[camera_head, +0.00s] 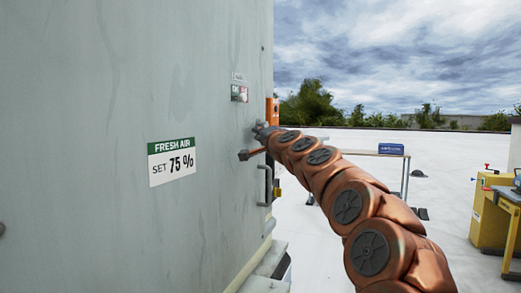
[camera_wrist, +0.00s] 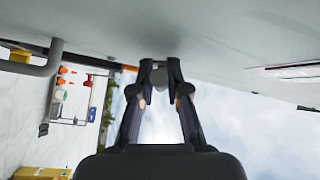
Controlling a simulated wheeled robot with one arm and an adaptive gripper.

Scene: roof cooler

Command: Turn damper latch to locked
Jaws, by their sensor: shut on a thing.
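My gripper (camera_wrist: 160,82) has both dark fingers closed around a small grey rounded piece (camera_wrist: 159,77) at the cabinet face, seen in the wrist view. This looks like the damper latch; most of it is hidden by the fingers. In the head view my gripper (camera_head: 262,130) is at the right part of the grey cabinet face (camera_head: 120,80). A small green and red indicator plate (camera_head: 239,93) is just above it. The latch's angle cannot be read.
A lever with a dark block end (camera_head: 244,155) sticks out just below my gripper. A vertical grey handle (camera_head: 265,186) is lower down. A "FRESH AIR SET 75 %" label (camera_head: 172,161) is on the face. A table (camera_head: 378,153) and yellow equipment (camera_head: 489,210) stand off right.

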